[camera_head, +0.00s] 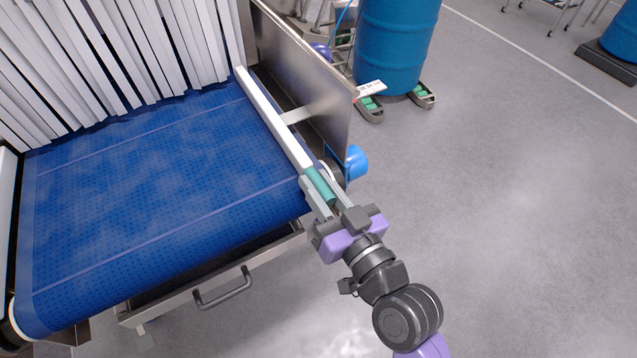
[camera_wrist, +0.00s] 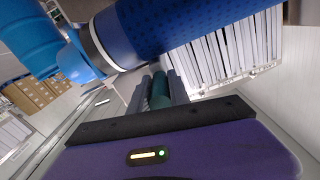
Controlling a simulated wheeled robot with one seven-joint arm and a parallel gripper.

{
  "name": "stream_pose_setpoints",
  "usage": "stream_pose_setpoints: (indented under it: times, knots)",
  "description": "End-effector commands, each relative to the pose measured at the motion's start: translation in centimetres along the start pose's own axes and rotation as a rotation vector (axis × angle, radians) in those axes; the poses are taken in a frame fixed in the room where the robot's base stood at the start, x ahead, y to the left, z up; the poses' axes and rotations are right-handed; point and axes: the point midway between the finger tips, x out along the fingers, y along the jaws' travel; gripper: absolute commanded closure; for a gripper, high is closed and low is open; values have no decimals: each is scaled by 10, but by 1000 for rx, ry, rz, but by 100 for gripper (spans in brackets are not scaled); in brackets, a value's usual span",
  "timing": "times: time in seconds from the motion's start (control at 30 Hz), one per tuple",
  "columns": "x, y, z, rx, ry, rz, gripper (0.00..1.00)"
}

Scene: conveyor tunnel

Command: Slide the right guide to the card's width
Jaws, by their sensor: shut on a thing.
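The right guide (camera_head: 275,122) is a long white rail along the right side of the blue belt (camera_head: 140,160), with a bracket reaching to the metal side panel (camera_head: 325,105). A green handle (camera_head: 320,186) is at its near end. My gripper (camera_head: 317,178) is shut on the green handle, one finger on each side. In the wrist view the handle (camera_wrist: 160,90) shows between the grey fingers. A small white card with dark marks (camera_head: 370,89) sticks out at the panel's outer side; its markings are too small to read.
White strip curtains (camera_head: 110,60) hang across the tunnel mouth. A blue rounded cap (camera_head: 357,163) sits at the roller end, close to my gripper. A drawer handle (camera_head: 223,288) is below the belt. A blue drum (camera_head: 395,45) stands behind the panel.

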Motion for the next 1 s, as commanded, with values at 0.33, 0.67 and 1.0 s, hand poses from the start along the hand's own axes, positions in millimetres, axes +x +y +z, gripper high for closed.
stream_pose_setpoints:
  times: [0.33,0.67,1.0]
  knots:
    - [0,-2,0,0,0,1,100]
    - [0,-19,4,-1,1,2,100]
    - [0,-19,4,0,0,1,56]
